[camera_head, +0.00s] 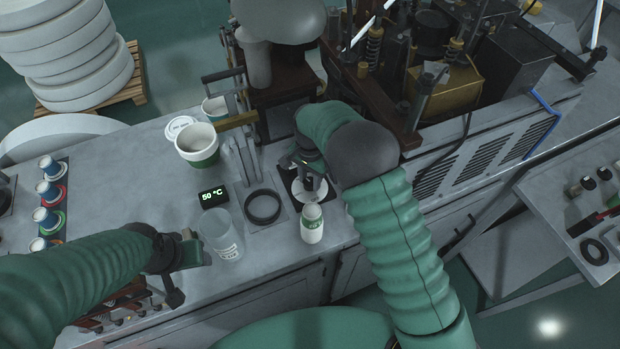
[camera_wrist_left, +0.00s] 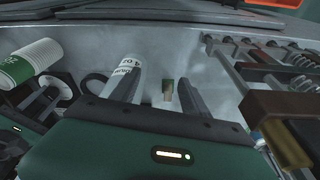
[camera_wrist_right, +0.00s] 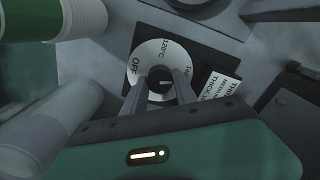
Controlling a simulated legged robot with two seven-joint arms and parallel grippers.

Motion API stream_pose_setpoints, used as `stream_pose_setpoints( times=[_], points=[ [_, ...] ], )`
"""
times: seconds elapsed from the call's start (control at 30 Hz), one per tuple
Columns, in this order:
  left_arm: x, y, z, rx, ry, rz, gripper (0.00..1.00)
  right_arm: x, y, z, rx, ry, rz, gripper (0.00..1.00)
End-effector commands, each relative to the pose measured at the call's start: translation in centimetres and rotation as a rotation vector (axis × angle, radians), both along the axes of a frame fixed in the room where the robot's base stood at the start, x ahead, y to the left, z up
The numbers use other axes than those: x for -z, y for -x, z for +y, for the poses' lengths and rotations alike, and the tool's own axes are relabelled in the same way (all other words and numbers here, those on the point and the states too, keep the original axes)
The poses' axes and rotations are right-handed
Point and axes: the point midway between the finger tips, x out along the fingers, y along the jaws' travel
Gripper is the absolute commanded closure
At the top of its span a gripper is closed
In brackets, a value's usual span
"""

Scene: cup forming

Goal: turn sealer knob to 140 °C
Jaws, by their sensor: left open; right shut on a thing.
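The sealer knob sits at the centre of a round white dial (camera_wrist_right: 150,52) on a dark plate, with "OFF" and "120°C" legible in the right wrist view. My right gripper (camera_wrist_right: 160,78) is shut on the knob, and its fingers hide much of it. In the head view the same gripper (camera_head: 308,180) is over the white dial (camera_head: 314,194), partly covered by my arm. A small black display (camera_head: 213,197) reads 50 °C in green. My left gripper (camera_head: 190,250) is open and empty above the counter's left part; its spread fingers show in the left wrist view (camera_wrist_left: 160,88).
A white cup with a green label (camera_head: 312,226) stands just in front of the dial. A black ring (camera_head: 263,206), a translucent cup (camera_head: 222,238) and a green-and-white tub (camera_head: 198,146) are to its left. Machinery (camera_head: 440,80) fills the back right.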

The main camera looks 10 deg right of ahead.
Motion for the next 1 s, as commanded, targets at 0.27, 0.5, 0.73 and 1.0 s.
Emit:
stream_pose_setpoints(
  times=[0.27, 0.5, 0.73, 1.0],
  points=[
    [0.0, 0.0, 0.0, 0.0, 0.0, 0.0, 0.46, -0.3, -0.4, 0.0, -0.001, 0.0, -0.011, 0.44],
    [0.0, 0.0, 0.0, 0.0, 0.0, 0.0, 0.46, -0.1, -0.1, 0.0, -0.001, 0.0, -0.005, 0.44],
    [0.8, 0.0, 0.0, 0.0, 0.0, 0.0, 0.46, -2.6, -0.3, 0.0, -0.002, -0.001, -0.009, 0.44],
    [2.3, 0.0, 0.0, 0.0, 0.0, 0.0, 0.46, -10.5, -0.3, 0.1, -0.002, -0.002, -0.011, 0.44]
  ],
)
